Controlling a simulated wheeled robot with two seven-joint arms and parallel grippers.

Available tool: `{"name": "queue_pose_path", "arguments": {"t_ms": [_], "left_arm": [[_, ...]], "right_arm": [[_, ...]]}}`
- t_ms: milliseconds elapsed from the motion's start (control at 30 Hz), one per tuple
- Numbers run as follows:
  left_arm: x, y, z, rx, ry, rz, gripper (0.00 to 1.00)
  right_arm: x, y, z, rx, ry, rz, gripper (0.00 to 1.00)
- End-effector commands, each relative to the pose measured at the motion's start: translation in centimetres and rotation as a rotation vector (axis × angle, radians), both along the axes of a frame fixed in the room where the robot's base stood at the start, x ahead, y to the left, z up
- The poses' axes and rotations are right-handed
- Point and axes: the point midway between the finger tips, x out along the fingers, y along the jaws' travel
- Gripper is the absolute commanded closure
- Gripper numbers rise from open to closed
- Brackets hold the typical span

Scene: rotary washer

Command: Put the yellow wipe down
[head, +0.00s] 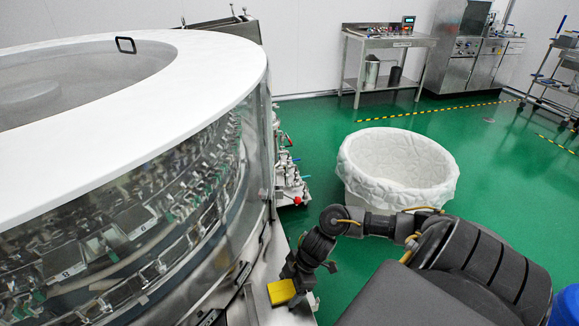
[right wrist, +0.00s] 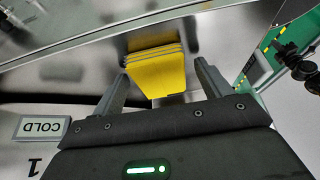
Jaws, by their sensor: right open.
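The yellow wipe (head: 281,292) is a small folded pad at the steel ledge (head: 262,306) beside the washer. In the right wrist view the wipe (right wrist: 156,68) shows its stacked folds and appears to rest on the steel surface. My right gripper (head: 296,284) is at the wipe in the head view. In the right wrist view its two fingers (right wrist: 160,78) are spread, with the near part of the wipe between them and gaps at both sides. My left gripper is not in view.
The large round washer (head: 215,105) with a white top and clear wall fills the left. A white-lined bin (head: 398,170) stands on the green floor beyond my right arm. A steel table (head: 385,40) is at the back. A "COLD" label (right wrist: 42,128) is near the gripper.

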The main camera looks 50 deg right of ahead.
Motion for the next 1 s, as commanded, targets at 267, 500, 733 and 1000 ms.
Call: {"name": "queue_pose_path", "arguments": {"t_ms": [267,500,733,1000], "left_arm": [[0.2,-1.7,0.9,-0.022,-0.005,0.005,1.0],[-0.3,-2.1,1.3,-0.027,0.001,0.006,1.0],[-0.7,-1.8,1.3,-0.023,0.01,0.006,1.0],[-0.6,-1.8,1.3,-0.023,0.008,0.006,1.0]], "right_arm": [[-0.9,-2.0,4.7,-0.005,-0.004,0.003,0.23],[-1.9,-3.6,8.9,-0.003,-0.002,0.002,0.23],[-2.3,-4.3,10.7,0.0,-0.001,0.0,0.23],[-2.3,-4.3,10.9,0.0,-0.001,0.0,0.23]]}}
